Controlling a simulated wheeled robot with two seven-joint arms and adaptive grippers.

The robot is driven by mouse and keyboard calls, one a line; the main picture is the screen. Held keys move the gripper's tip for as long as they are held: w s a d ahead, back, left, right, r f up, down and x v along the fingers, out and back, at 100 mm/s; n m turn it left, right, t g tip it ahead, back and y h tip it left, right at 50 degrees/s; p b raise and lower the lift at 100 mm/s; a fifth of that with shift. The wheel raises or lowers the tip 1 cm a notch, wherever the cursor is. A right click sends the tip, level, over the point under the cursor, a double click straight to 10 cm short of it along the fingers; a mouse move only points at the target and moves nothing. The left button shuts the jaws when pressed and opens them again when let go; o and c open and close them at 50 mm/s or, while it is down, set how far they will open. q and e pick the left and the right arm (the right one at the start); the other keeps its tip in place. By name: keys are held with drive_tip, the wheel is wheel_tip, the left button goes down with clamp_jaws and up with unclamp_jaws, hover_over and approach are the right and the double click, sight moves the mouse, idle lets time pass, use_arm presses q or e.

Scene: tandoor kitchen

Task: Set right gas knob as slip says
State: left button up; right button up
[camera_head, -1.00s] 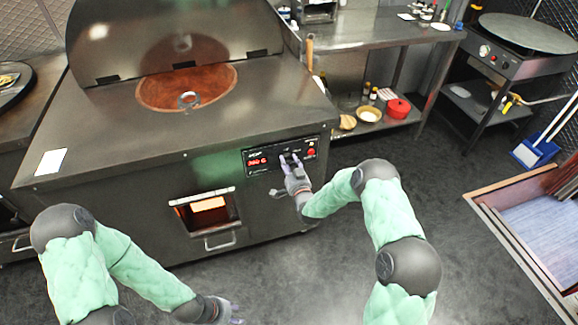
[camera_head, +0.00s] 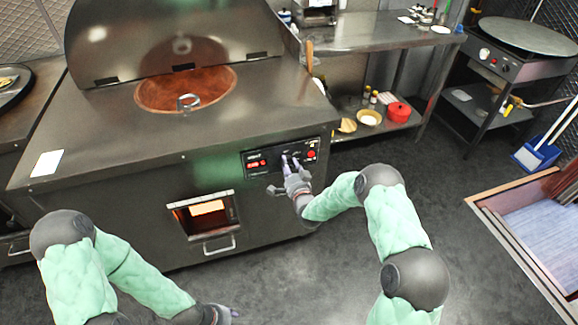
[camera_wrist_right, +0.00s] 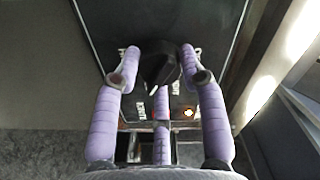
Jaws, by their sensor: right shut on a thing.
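The black gas knob (camera_wrist_right: 158,62) is on the dark control panel and shows between my right fingers in the right wrist view. A white pointer mark shows on the knob's lower edge. My right gripper (camera_head: 291,162) is at the control panel (camera_head: 260,163) on the tandoor's front and is shut on the knob, which its fingers mostly hide in the head view. The slip (camera_head: 47,162) is a white paper at the left of the tandoor top; its writing is too small to read. My left gripper (camera_head: 225,314) is low near the bottom edge, its fingers barely visible.
The panel has a red display (camera_head: 256,164) and a red button (camera_head: 311,154). The tandoor's fire opening (camera_head: 206,208) glows below, with a handle (camera_head: 219,244) sticking out. A steel table (camera_head: 375,38) stands behind; the floor in front is clear.

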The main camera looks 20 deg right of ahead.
drive_tip(key=shift+s+a+f, duration=0.15)
drive_tip(key=shift+a+f, duration=0.1)
drive_tip(key=shift+f, duration=0.1)
drive_tip(key=o, duration=1.1)
drive_tip(key=shift+o, duration=0.2)
drive_tip(key=shift+r, duration=0.15)
drive_tip(key=shift+d, duration=0.1)
drive_tip(key=s, duration=1.2)
drive_tip(key=shift+d, duration=0.15)
drive_tip(key=shift+w, duration=0.1)
